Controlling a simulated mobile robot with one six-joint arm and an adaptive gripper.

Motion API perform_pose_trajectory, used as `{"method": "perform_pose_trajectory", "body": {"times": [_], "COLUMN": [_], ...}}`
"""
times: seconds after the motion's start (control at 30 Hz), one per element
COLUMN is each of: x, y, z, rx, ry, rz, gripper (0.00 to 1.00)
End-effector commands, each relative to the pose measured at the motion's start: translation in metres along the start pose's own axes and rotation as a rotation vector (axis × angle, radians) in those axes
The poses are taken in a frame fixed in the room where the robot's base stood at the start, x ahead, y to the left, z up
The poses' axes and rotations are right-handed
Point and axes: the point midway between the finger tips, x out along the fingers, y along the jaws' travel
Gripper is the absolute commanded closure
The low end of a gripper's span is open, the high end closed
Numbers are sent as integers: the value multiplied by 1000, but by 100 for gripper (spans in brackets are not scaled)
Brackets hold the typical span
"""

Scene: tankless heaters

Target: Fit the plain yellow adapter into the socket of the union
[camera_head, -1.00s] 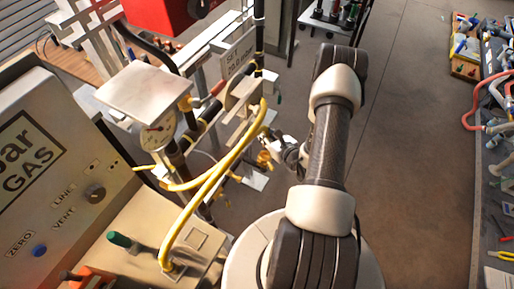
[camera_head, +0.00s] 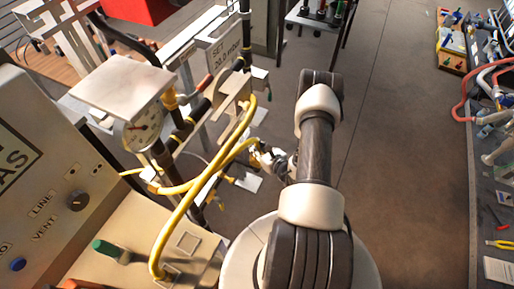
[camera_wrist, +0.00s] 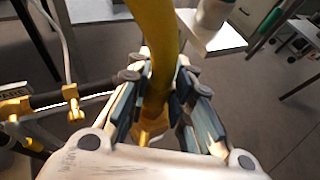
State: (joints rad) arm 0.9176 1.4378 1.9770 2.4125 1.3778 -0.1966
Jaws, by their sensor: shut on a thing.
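My gripper (camera_wrist: 157,100) is shut on a thick yellow hose (camera_wrist: 152,35), which comes down between the fingers in the wrist view. A yellow, brass-like end piece (camera_wrist: 150,132) shows low between the fingers. It may be the plain yellow adapter, but I cannot tell for sure. In the head view my gripper (camera_head: 270,158) is at the end of a yellow hose loop (camera_head: 235,152), right of the pipework. I cannot pick out the union or its socket with certainty. Brass fittings (camera_wrist: 72,100) on a dark pipe show left of the gripper in the wrist view, apart from it.
A pressure gauge (camera_head: 142,128) under a pale plate and black pipes stand to the left. A grey control panel (camera_head: 60,190) is at front left. A second yellow hose (camera_head: 190,215) arcs nearby. A cluttered bench (camera_head: 490,180) is far right. The floor between is clear.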

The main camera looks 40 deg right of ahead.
Motion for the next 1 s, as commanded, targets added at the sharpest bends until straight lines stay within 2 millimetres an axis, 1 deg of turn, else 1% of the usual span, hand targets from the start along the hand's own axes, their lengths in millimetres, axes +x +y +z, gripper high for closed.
{"method": "perform_pose_trajectory", "body": {"times": [0.17,0.2,0.47,0.77,0.87,0.97,1.0], "x": [2,1,1,1,-1,-15,-22], "y": [0,0,0,0,0,-1,-1], "z": [-5,-4,-3,-3,2,1,1], "rx": [0,0,1,0,0,5,5], "ry": [0,1,1,0,0,2,2], "rz": [0,0,0,0,0,-3,-4], "gripper": [100,77,60,60,60,60,60]}}
